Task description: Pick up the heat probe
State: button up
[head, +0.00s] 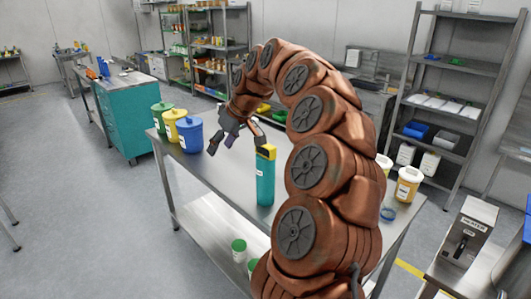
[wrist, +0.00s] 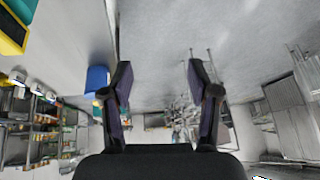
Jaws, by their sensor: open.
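A tall teal block-shaped device with a yellow and black top (head: 265,175), seemingly the heat probe, stands upright on the steel table. Its yellow and teal end also shows at the upper left edge of the wrist view (wrist: 12,32). My gripper (head: 221,146) is open and empty above the table, to the left of the device and apart from it. Both fingers (wrist: 160,78) show in the wrist view with nothing between them.
Blue (head: 189,134), yellow (head: 170,126) and green (head: 161,117) lidded tubs stand at the table's (head: 200,180) far left end. A heater box (head: 467,232) stands at the lower right. Shelves line the back.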

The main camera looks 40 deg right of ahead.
jog(key=d+m+h, duration=0.1)
jog(key=d, duration=1)
jog(key=m+t+h, duration=0.1)
send_near(266, 146)
jog(key=w+f, duration=0.2)
jog(key=f, duration=0.1)
jog(key=shift+w+d+p, duration=0.25)
jog(key=shift+d+p, duration=0.05)
jog(key=shift+d, duration=0.05)
jog(key=shift+p+x, duration=1.9)
jog(key=shift+x, duration=1.9)
jog(key=shift+d, duration=0.15)
grip_shut()
